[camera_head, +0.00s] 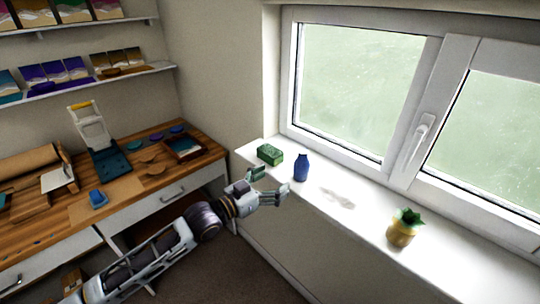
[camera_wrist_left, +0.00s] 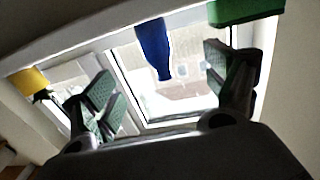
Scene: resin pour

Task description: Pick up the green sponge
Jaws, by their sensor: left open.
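The green sponge (camera_head: 270,154) lies on the left end of the white window sill in the head view. In the left wrist view the sponge (camera_wrist_left: 246,10) shows at the top right, cut by the picture edge. My left gripper (camera_head: 272,185) is open and empty, in front of the sill edge, just below and apart from the sponge. Its two green-padded fingers (camera_wrist_left: 160,92) are spread wide in the wrist view, with nothing between them touching. My right gripper is in neither view.
A blue bottle (camera_head: 301,168) stands on the sill right of the sponge, close to the gripper. A yellow pot with a green plant (camera_head: 403,228) stands farther right. The window (camera_head: 400,100) rises behind. A wooden workbench (camera_head: 130,180) with tools stands at left.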

